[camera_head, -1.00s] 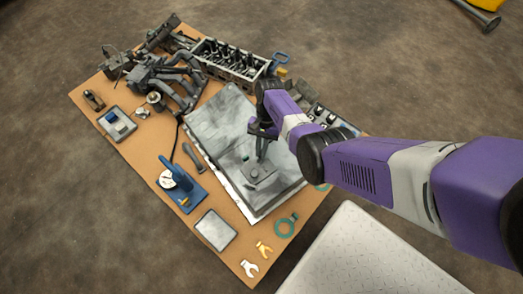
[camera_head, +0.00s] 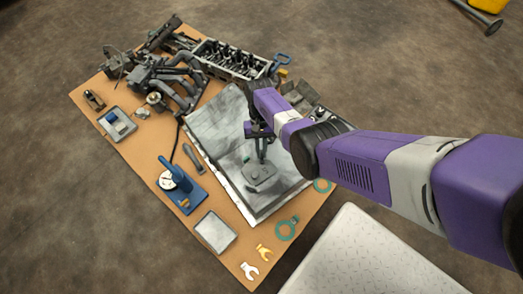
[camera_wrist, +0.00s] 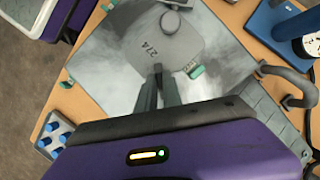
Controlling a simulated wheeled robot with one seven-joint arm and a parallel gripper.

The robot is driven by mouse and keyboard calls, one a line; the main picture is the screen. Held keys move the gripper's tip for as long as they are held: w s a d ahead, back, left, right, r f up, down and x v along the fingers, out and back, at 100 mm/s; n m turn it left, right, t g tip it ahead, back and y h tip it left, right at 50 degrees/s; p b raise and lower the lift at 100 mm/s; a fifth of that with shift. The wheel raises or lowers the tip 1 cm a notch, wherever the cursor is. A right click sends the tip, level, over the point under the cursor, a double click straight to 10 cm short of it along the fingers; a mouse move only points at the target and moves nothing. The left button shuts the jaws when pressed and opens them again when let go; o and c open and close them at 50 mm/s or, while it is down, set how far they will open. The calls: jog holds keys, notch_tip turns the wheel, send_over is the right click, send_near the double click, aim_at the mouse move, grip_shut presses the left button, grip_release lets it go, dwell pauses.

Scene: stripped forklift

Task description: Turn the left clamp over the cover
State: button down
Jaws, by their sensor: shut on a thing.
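The cover (camera_head: 258,178) is a small grey plate lying on the pale sheet of the workbench; it also shows in the wrist view (camera_wrist: 170,42), with dark marking and a round knob on top. My gripper (camera_head: 262,157) points down at the edge of the cover. In the wrist view its fingers (camera_wrist: 157,72) are close together at the marked edge, shut on a small part that they mostly hide, apparently the left clamp. A small green piece (camera_wrist: 195,71) sits beside the fingers at the cover's edge. Whether the clamp lies over the cover is unclear.
A blue-based tool (camera_head: 180,185) and a grey tray (camera_head: 215,231) stand left of the sheet. Engine parts (camera_head: 160,80) crowd the far end. A white plate (camera_head: 360,260) is at front right.

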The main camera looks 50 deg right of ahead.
jog(key=shift+s+a+f, duration=0.1)
jog(key=shift+f, duration=0.1)
jog(key=c, duration=1.5)
grip_release()
jog(key=shift+r, duration=0.15)
jog(key=p+v, duration=0.3)
jog(key=v, duration=0.4)
jog(key=shift+r, duration=0.25)
jog(key=shift+w+d, duration=0.2)
jog(key=shift+w, duration=0.05)
